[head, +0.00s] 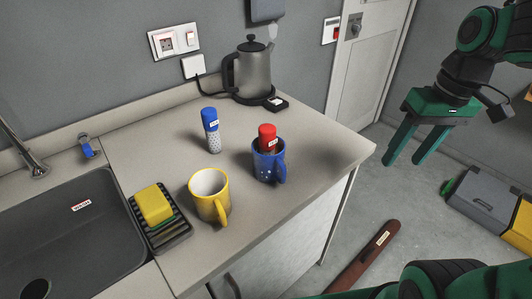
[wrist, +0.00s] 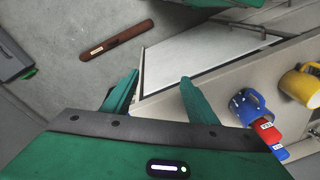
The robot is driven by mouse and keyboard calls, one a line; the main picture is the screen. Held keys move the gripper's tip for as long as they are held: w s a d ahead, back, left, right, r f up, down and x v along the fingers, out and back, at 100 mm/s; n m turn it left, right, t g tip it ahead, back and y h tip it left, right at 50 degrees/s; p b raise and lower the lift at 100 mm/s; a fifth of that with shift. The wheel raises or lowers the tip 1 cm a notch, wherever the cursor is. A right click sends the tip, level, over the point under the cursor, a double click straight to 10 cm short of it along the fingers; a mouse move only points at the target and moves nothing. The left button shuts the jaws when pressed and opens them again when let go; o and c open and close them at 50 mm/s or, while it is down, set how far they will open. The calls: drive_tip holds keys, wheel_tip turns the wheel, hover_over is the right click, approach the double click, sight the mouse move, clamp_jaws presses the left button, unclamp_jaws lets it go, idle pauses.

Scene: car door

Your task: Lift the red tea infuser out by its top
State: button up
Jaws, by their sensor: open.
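The red tea infuser (head: 267,137) stands upright in a blue speckled mug (head: 270,165) near the counter's right front edge. Its red top sticks out above the rim; its lower part is hidden inside the mug. In the wrist view the red top (wrist: 264,130) and the blue mug (wrist: 246,105) show at the right. My gripper (head: 402,155) is open and empty, to the right of the counter and clear of the mug. In the wrist view its two fingers (wrist: 153,88) are spread apart, with the mug to the right of them.
A blue-topped infuser (head: 210,130) stands behind and left of the mug. A yellow mug (head: 209,195) stands in front left. A kettle (head: 252,72) is at the back. A sponge (head: 153,204) lies on a rack beside the sink (head: 100,215). The counter's right end is bare.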

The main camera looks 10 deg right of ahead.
drive_tip(key=w+a+r+n+y, duration=0.2)
drive_tip(key=w+a+r+n, duration=0.3)
drive_tip(key=w+a+n, duration=0.4)
drive_tip(key=n+g+y, duration=0.1)
drive_tip(key=n+g, duration=0.1)
drive_tip(key=n, duration=0.8)
approach(268, 127)
drive_tip(key=x, duration=1.1)
drive_tip(key=shift+d, duration=0.1)
clamp_jaws()
